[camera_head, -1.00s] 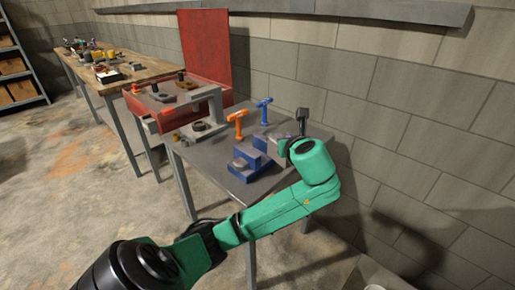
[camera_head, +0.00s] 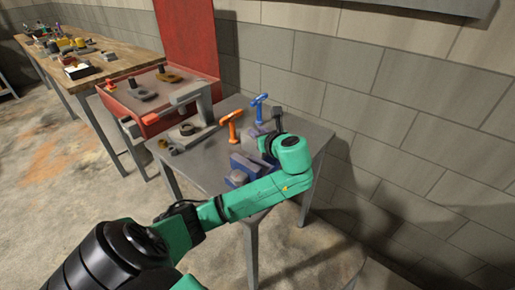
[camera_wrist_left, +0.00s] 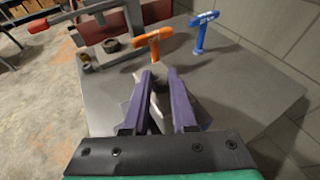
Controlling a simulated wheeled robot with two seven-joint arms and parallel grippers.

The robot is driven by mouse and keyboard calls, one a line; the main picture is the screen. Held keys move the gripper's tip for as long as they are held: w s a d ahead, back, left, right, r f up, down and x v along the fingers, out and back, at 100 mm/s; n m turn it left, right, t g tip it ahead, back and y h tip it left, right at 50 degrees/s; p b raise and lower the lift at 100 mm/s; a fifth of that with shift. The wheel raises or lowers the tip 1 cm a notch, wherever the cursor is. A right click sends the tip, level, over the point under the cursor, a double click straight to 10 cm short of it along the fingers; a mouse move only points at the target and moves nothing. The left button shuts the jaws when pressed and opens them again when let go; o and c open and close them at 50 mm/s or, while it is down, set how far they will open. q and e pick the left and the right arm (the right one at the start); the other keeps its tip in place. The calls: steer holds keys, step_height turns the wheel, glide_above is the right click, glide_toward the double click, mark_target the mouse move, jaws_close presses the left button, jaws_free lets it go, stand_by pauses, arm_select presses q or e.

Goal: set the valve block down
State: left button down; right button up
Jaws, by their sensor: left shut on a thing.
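My left gripper (camera_head: 264,140) is over the grey metal table (camera_head: 205,171), just behind a blue vise-like block (camera_head: 244,166). In the left wrist view its two purple fingers (camera_wrist_left: 160,78) are shut on a grey piece (camera_wrist_left: 157,94), which I take to be the valve block. Only part of the piece shows between and beside the fingers. In the head view the wrist and fingers mostly hide it. I cannot tell whether it touches the tabletop.
An orange T-handled tool (camera_head: 231,122) and a blue one (camera_head: 259,106) stand close beyond the gripper. A red tool cart (camera_head: 150,122) with grey parts adjoins the table's left. A block wall (camera_head: 400,110) runs along the back right. The table's right side is bare.

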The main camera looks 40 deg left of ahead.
mark_target(248, 144)
arm_select(q)
steer(key=f, duration=0.3)
steer(key=shift+w+a+f, duration=0.1)
steer(key=shift+w+a, duration=0.05)
steer(key=shift+a, duration=0.2)
steer(key=f, duration=0.2)
steer(key=shift+d+f, duration=0.25)
steer(key=shift+f, duration=0.65)
arm_select(e)
steer(key=shift+w+a+r, duration=0.1)
steer(key=shift+w+a, duration=0.2)
steer(key=shift+a, duration=0.25)
steer(key=shift+w+a, duration=0.25)
steer(key=shift+a, duration=0.25)
arm_select(q)
steer(key=c, duration=0.8)
jaws_free()
steer(key=shift+c, duration=0.2)
steer(key=shift+o, duration=0.6)
steer(key=shift+s, duration=0.2)
arm_select(e)
steer(key=shift+d, duration=0.15)
arm_select(q)
steer(key=shift+d, duration=0.1)
arm_select(e)
steer(key=shift+d, duration=0.1)
